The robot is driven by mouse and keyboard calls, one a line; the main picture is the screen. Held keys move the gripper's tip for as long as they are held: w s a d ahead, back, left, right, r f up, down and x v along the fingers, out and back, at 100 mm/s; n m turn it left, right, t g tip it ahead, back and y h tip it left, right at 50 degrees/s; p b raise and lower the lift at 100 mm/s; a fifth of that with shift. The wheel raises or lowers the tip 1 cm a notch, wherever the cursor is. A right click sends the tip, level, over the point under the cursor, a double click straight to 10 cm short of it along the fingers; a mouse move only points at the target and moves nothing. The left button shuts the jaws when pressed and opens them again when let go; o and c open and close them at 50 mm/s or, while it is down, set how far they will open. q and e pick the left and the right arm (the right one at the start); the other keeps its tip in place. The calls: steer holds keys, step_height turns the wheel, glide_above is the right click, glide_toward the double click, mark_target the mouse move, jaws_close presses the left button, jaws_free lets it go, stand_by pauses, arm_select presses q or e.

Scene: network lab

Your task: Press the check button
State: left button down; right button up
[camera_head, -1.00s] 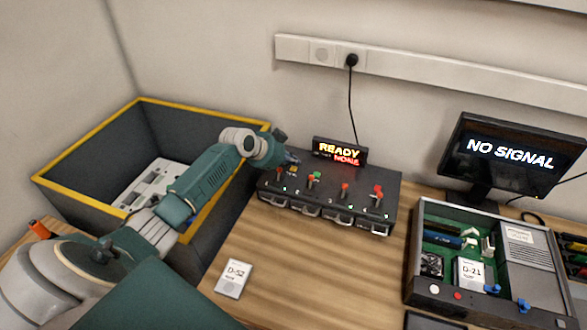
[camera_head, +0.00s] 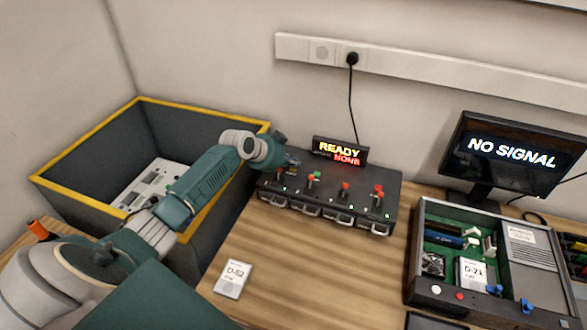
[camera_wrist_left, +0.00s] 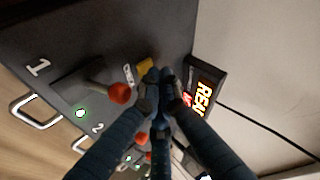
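The check button appears to be the small yellow square (camera_wrist_left: 145,65) beside a partly covered label on the dark control box (camera_head: 330,208). My right gripper is in neither view.
The sign (camera_head: 340,151) reads READY and NONE. Red-topped levers (camera_head: 345,188) stand on the box. A yellow-rimmed bin (camera_head: 100,120) is at left, a D-52 card (camera_head: 233,278) lies in front, and a NO SIGNAL monitor (camera_head: 512,153) and open case (camera_head: 425,289) are at right.

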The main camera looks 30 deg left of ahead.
mark_target(293, 169)
arm_select(q)
steer(key=shift+f, duration=0.3)
stand_by(0.4)
steer(key=shift+r, duration=0.15)
steer(key=shift+r+p, duration=0.35)
steer(key=shift+r, duration=0.3)
step_height(293, 169, up, 5)
steer(key=p, duration=0.4)
stand_by(0.4)
stand_by(0.4)
